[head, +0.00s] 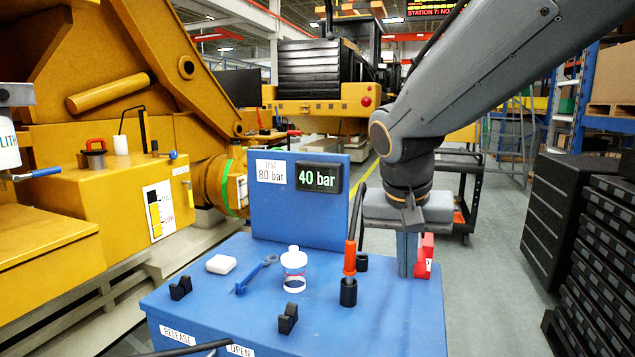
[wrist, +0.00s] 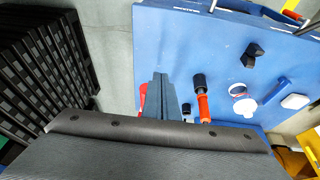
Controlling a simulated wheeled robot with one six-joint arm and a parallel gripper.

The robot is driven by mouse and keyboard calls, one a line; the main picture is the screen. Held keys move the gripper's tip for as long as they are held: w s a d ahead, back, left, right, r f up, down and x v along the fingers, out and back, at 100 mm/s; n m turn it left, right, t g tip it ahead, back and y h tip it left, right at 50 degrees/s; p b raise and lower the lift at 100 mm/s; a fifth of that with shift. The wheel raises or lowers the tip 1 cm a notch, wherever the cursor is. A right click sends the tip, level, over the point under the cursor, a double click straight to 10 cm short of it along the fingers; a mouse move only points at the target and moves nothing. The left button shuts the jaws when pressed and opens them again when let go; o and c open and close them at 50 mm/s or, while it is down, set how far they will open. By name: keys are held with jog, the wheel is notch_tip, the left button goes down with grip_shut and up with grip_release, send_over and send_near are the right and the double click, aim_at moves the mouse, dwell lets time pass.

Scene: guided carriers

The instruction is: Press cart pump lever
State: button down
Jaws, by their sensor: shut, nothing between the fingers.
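The blue cart (head: 220,320) stands in front of me. Its back panel carries a "TEST 80 bar" label (head: 270,171) and a display reading "40 bar" (head: 319,177). The pump lever (head: 350,257), with an orange-red section, stands nearly upright on the cart's right half, above a black cylinder (head: 348,292). The lever also shows in the wrist view (wrist: 204,108). My gripper (head: 407,270) points down to the right of the lever, shut and empty, with a gap between them. Its fingers show in the wrist view (wrist: 160,85), also beside the lever.
A red block (head: 425,256) is just right of my fingers. A white bottle (head: 294,268), a blue wrench (head: 256,273), a white pad (head: 221,264) and black brackets (head: 288,318) are on the cart top. Black drawers (head: 590,240) stand right; a yellow machine (head: 120,200) stands left.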

jog(key=shift+f, duration=0.1)
dwell(0.3)
jog(key=s+f+n+g+y, duration=0.1)
jog(key=s+f+n, duration=0.1)
jog(key=s+f, duration=0.3)
jog(key=s+f+n+g+y, duration=0.1)
jog(key=s+f, duration=0.4)
jog(key=f, duration=0.7)
jog(key=shift+d+f+n+g, duration=0.3)
jog(key=shift+f+n+g, duration=0.15)
jog(key=shift+n, duration=0.35)
jog(key=shift+s, duration=0.1)
